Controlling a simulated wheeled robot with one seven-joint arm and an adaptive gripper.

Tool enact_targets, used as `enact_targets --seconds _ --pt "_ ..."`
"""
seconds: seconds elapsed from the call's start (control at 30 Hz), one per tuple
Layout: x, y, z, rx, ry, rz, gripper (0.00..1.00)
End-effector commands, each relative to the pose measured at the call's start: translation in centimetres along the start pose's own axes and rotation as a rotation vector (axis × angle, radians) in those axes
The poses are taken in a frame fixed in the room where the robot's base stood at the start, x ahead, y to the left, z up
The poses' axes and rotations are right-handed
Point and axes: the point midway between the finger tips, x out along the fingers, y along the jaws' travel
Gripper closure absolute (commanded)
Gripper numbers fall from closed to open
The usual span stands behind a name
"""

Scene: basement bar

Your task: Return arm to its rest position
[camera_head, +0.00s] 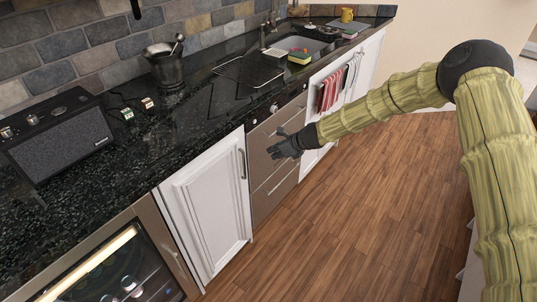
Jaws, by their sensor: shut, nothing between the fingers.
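My arm reaches in from the right side of the head view, with a greenish, bark-like surface and a dark elbow joint. It bends at the elbow and extends left toward the counter front. My dark gripper (274,151) is at the arm's end, in front of the steel drawers (275,182) below the countertop. It is shut and holds nothing. Whether it touches the drawer front cannot be told from this view.
The black stone countertop (200,90) runs along the wall with a speaker (62,140), a metal mortar (166,68) and a sink (305,45). Below are a white cabinet (208,212), a glass-front cooler (115,275) and hanging towels (330,90). The wooden floor (345,215) is clear.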

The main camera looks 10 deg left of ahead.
Motion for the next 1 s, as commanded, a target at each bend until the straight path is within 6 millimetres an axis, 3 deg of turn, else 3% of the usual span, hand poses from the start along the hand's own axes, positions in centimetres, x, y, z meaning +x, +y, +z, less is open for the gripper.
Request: enact_targets --seconds 0.3,0.5,0.73,0.87,1.0 --pt "-4.8 -0.1 -0.1 0.000 0.001 -0.002 1.00" --pt "-6.0 -0.1 -0.1 0.000 0.001 0.000 1.00" --pt "-6.1 0.3 -0.7 -0.010 0.012 0.002 1.00" --pt "-5.5 1.8 -4.0 -0.080 0.072 0.011 1.00" --pt "-4.8 5.0 -10.6 -0.237 0.190 0.039 1.00"
